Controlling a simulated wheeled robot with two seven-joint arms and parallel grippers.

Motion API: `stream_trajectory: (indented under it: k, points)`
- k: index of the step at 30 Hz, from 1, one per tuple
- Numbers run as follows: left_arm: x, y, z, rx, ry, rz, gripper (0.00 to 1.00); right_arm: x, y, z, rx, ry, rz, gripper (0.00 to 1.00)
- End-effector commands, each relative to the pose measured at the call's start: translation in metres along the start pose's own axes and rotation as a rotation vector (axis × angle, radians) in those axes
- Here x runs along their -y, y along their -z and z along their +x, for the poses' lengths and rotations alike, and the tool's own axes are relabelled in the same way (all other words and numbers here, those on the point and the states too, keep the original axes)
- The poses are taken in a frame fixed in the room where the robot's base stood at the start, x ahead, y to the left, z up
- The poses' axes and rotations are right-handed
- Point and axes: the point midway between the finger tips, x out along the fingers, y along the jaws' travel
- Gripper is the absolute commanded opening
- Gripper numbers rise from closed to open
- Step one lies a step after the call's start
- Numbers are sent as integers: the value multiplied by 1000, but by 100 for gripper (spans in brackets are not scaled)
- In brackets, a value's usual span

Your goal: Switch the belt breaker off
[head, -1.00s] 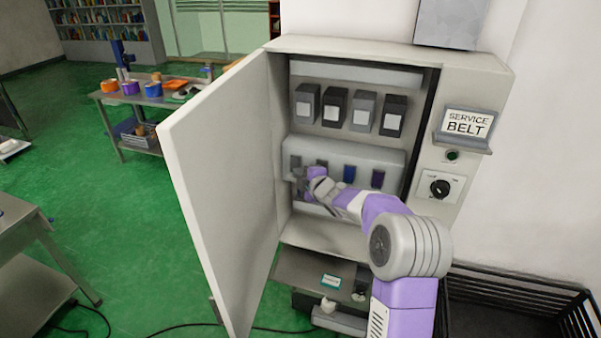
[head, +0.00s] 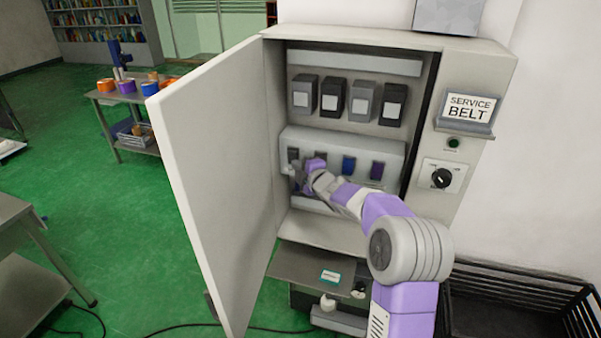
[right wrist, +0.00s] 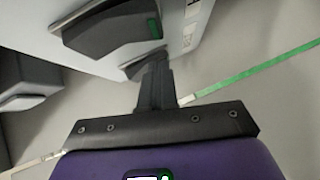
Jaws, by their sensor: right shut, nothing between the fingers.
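The open grey cabinet (head: 408,62) holds a lower row of breakers on a pale panel (head: 333,140). My right gripper (head: 294,172) is shut and empty at the left end of this row. In the right wrist view, its shut fingers (right wrist: 155,88) point at a dark lever (right wrist: 142,64); I cannot tell whether they touch. A dark handle with a green mark (right wrist: 115,27) is beside it. Breaker labels are unreadable. My left gripper is out of view.
The cabinet door (head: 215,170) stands open on the left. A black crate (head: 520,285) stands below right.

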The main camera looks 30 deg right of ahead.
Motion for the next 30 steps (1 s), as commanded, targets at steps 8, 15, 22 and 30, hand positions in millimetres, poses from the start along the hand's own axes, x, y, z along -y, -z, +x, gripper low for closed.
stream_trajectory:
  k: [8,15,22,30]
  points:
    - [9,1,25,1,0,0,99,6,16,-8,-6,-4,0,0]
    - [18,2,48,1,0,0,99,9,33,-31,-7,-3,-1,0]
    - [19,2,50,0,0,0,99,14,33,-79,-7,-4,0,0]
    - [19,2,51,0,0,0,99,18,32,-112,-7,-3,-2,0]
